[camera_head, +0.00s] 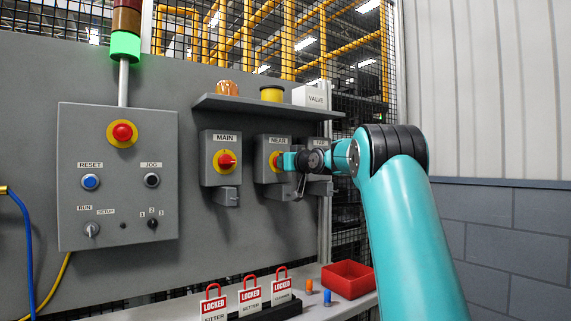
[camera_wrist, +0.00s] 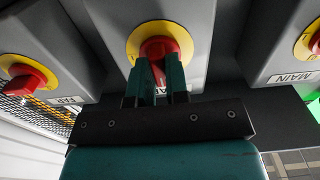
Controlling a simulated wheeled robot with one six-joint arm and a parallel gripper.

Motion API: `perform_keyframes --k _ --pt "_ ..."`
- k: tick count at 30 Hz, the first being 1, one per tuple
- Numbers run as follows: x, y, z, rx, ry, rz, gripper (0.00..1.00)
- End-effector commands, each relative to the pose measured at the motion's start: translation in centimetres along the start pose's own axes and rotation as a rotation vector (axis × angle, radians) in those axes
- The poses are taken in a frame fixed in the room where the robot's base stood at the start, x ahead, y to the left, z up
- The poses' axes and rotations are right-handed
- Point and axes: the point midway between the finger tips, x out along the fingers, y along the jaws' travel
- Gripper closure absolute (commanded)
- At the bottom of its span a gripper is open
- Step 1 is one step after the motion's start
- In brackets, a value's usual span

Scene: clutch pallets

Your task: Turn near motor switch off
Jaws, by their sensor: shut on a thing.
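The near motor switch (camera_head: 273,160) is a grey box labelled NEAR, with a red knob on a yellow disc. It stands between the MAIN switch (camera_head: 221,164) and a partly hidden switch at the right. My gripper (camera_head: 288,161) is at its knob. In the wrist view, my gripper's two teal fingers (camera_wrist: 158,82) are shut on the red knob (camera_wrist: 160,47) in front of its yellow disc (camera_wrist: 186,40). The fingers cover the lower part of the knob. Its exact turned angle is hard to tell.
A control panel (camera_head: 117,210) with an emergency stop button (camera_head: 122,132) is at the left. A shelf (camera_head: 265,106) runs above the switches. Red LOCKED padlock tags (camera_head: 250,295) and a red bin (camera_head: 348,279) stand on the ledge below. In the wrist view, neighbouring knobs (camera_wrist: 28,79) flank the held one.

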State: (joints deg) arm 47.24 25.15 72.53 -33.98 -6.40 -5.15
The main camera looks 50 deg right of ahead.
Motion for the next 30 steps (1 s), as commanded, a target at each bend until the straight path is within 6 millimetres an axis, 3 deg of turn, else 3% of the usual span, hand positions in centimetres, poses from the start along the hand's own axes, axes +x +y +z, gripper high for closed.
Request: perform_keyframes --k 1,3,4,12,16,20,30 --pt "0.0 0.1 0.3 0.000 -0.006 0.001 0.78" --pt "0.0 0.1 0.2 0.000 -0.005 0.001 0.62" --pt "0.0 0.1 0.2 0.000 -0.005 0.001 0.60" --pt "-0.1 0.0 0.1 0.000 -0.002 0.000 0.60" --pt "-1.0 0.1 0.1 -0.001 0.000 0.002 0.60" --pt "-3.4 0.1 0.3 -0.002 0.001 0.003 0.60" --pt "-12.1 0.1 0.3 -0.001 -0.001 0.005 0.60"
